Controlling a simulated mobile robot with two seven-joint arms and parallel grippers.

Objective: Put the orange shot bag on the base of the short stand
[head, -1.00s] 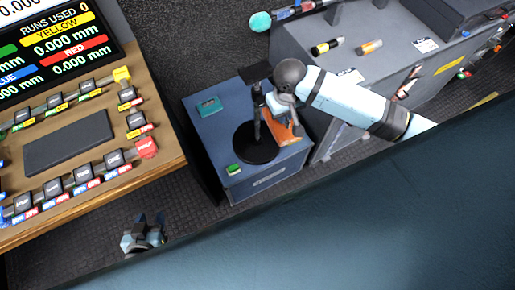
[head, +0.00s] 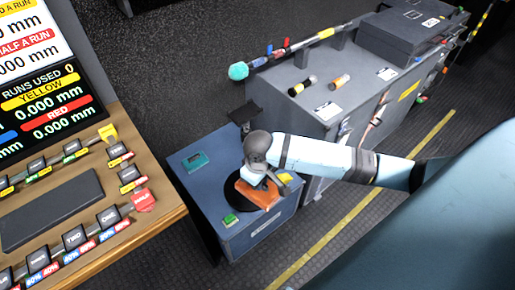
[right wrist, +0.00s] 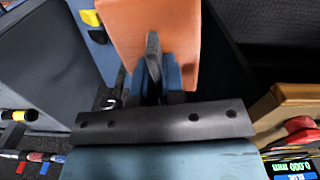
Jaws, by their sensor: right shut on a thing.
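The orange shot bag (head: 258,194) is in my right gripper (head: 257,180), which is shut on it. The bag also fills the top middle of the right wrist view (right wrist: 165,25), with the fingers (right wrist: 153,60) on it. In the head view the bag overlaps the black round base (head: 235,202) of the short stand; I cannot tell whether it touches it. The stand's post is mostly hidden behind my gripper; a black plate (head: 244,113) shows above it. My left gripper is not in view.
The stand is on a blue-grey cabinet (head: 212,180) with a teal box (head: 194,161), a green item (head: 230,219) and a yellow item (head: 286,178). A button console (head: 75,205) is to the left. A grey case (head: 340,110) is behind to the right.

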